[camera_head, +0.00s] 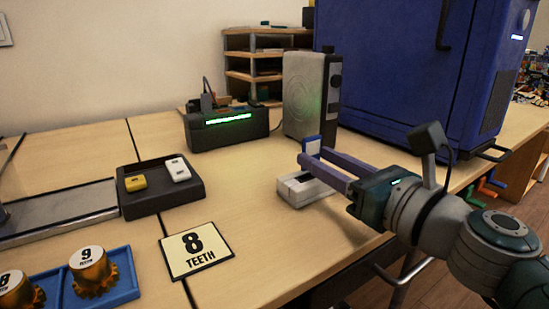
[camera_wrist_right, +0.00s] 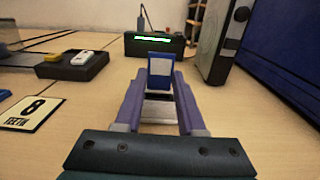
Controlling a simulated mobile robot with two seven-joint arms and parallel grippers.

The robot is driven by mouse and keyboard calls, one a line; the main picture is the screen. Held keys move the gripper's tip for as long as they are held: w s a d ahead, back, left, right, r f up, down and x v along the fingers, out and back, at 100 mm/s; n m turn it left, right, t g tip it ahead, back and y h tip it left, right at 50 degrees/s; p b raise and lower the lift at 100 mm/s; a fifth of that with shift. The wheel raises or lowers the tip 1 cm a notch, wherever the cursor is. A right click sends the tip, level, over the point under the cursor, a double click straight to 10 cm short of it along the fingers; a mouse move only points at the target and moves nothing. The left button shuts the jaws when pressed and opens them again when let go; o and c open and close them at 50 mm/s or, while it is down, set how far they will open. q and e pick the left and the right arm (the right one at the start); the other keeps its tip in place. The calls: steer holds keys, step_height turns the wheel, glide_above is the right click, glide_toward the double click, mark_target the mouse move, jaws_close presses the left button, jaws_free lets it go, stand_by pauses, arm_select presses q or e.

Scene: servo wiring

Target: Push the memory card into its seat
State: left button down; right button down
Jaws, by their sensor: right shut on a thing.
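A small blue memory card (camera_head: 312,145) with a pale label is upright between the fingertips of my right gripper (camera_head: 307,157). A white block (camera_head: 297,190), likely the card's seat, stands on the table under the fingers. Its top (camera_wrist_right: 157,108) shows partly between the fingers in the wrist view. The card is above the block's far side; I cannot tell whether it touches a slot. My left gripper is not in view.
A black tray (camera_head: 160,205) holds a yellow and a white piece. A black device with a green light (camera_head: 228,128) and a grey tower (camera_head: 303,90) stand behind. A sign (camera_head: 196,251) reading 8 teeth and a blue gear tray (camera_head: 122,290) lie at left. A blue cabinet (camera_head: 410,75) stands at back right.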

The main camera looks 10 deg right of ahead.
mark_target(321, 202)
stand_by(0.8)
steer(key=shift+f+b, duration=1.4)
steer(key=shift+f, duration=0.1)
steer(key=shift+r, duration=0.15)
steer(key=shift+r+p, duration=1.05)
steer(key=shift+p, duration=0.15)
stand_by(0.4)
steer(key=shift+f+b, duration=1)
steer(key=shift+f, duration=0.15)
steer(key=shift+c, duration=2.1)
jaws_free()
